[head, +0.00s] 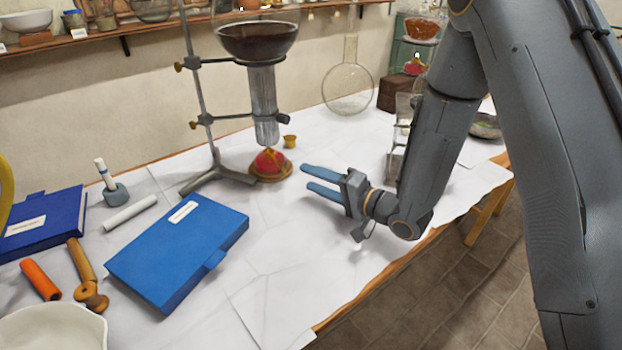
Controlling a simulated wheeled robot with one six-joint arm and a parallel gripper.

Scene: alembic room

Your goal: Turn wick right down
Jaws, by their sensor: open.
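A small red lamp or burner (269,163) sits on a round brown base under a grey ribbed cylinder (264,104) held by the stand.
A metal stand (200,110) holds a bowl of dark liquid (257,38) above the burner. A blue book (178,252) lies in front. A round glass flask (347,88) stands behind. Bare table lies between the book and my gripper.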

